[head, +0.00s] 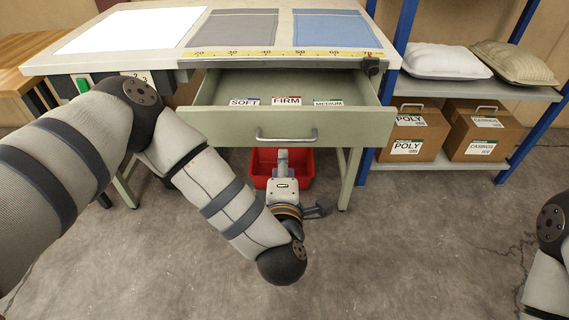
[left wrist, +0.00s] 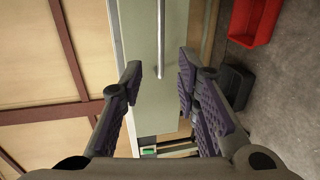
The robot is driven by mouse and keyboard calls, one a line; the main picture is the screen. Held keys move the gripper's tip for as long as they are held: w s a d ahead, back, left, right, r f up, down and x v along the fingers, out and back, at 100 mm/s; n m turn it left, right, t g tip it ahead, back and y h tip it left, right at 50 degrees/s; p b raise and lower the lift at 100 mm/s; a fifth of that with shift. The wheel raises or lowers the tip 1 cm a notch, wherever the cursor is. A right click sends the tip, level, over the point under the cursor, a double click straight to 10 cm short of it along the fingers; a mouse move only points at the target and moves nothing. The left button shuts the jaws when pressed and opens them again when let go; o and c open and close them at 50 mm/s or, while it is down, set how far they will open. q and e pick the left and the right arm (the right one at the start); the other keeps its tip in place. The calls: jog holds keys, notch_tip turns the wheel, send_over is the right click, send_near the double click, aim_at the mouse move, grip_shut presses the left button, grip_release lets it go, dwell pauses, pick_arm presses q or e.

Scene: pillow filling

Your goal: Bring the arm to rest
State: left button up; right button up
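My left arm reaches in from the left in the head view and bends down in front of the workbench. Its wrist hangs below the open drawer (head: 345,128). In the left wrist view my left gripper (left wrist: 160,68) is open, with nothing between its fingers. The drawer's bar handle (head: 287,138) lies ahead of the fingertips in the left wrist view (left wrist: 161,40), apart from them as far as I can tell. Only a piece of my right arm shows at the right edge of the head view; its gripper is out of frame.
The drawer holds cards marked SOFT (head: 244,102), FIRM (head: 287,101) and MEDIUM (head: 328,103). A red bin (head: 262,156) is under the bench (head: 180,66). A blue-post shelf (head: 455,88) at right holds two pillows and boxes. The floor between the arms is clear.

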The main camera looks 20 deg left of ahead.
pick_arm(q)
jog(key=s+d+f+m+g+h+p, duration=0.1)
jog(key=s+f+m+g+h, duration=0.25)
jog(key=s+f+m, duration=0.5)
jog(key=s+d+f+m+g+h+p, duration=0.1)
jog(key=s+f+m+g+h, duration=0.35)
jog(key=s, duration=0.65)
jog(key=s+a+m+g+y, duration=0.2)
jog(key=s+a+m+g, duration=0.2)
jog(key=s, duration=0.7)
jog(key=s+a+f+m+g+y, duration=0.1)
jog(key=s+a+m+g, duration=0.2)
jog(key=s, duration=0.9)
jog(key=a+g, duration=0.2)
jog(key=a, duration=0.2)
jog(key=shift+s+f+m+g+y+p, duration=0.25)
jog(key=shift+f+m+g+y+p, duration=0.05)
jog(key=shift+m+y+p, duration=0.1)
pick_arm(e)
jog(key=shift+t, duration=0.7)
jog(key=w+r, duration=0.3)
jog(key=shift+w+r, duration=0.15)
jog(key=shift+r, duration=0.05)
